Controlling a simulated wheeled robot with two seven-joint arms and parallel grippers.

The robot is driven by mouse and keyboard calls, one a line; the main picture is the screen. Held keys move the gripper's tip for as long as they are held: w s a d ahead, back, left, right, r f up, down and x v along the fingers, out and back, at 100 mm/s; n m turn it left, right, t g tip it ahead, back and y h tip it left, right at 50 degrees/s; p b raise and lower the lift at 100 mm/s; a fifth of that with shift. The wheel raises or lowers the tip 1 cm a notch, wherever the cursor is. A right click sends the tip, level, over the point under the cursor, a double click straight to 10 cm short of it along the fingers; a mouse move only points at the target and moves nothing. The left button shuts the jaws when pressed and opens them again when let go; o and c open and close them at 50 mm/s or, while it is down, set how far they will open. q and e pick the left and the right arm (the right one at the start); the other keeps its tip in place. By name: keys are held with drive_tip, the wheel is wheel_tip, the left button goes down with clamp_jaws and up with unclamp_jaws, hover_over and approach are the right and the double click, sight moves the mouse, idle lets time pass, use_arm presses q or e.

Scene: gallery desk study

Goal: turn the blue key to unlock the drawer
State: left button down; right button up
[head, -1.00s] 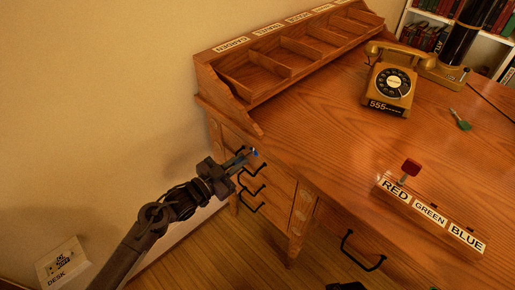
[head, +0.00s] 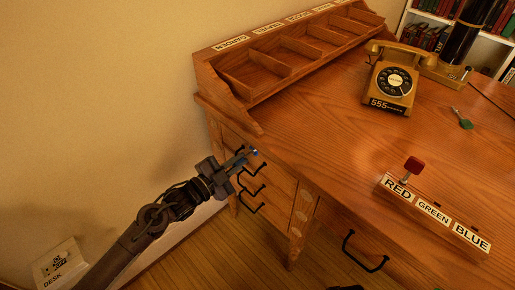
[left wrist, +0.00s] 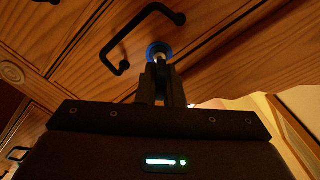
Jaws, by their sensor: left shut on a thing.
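My left gripper (head: 243,161) is at the desk's left drawers, its fingers pointing at the upper part of the drawer stack. In the left wrist view the left gripper (left wrist: 161,84) is shut on the blue key (left wrist: 158,50), a round blue head at the drawer front beside a black handle. In the head view only a bit of blue key (head: 253,152) shows between the fingertips. The fingers hide its shaft and the keyhole. The drawer (left wrist: 215,22) looks closed. My right gripper is not in view.
On the desk top (head: 330,130) are a telephone (head: 391,84), a green key (head: 462,120) and a rack (head: 433,213) labelled RED, GREEN and BLUE, with a red key (head: 413,165) standing in it. A row of open compartments (head: 290,52) runs along the back. The wall is close on the left.

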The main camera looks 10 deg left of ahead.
use_arm(q)
drive_tip(key=shift+r, duration=0.15)
drive_tip(key=shift+m+b, duration=0.3)
drive_tip(key=shift+m, duration=1.3)
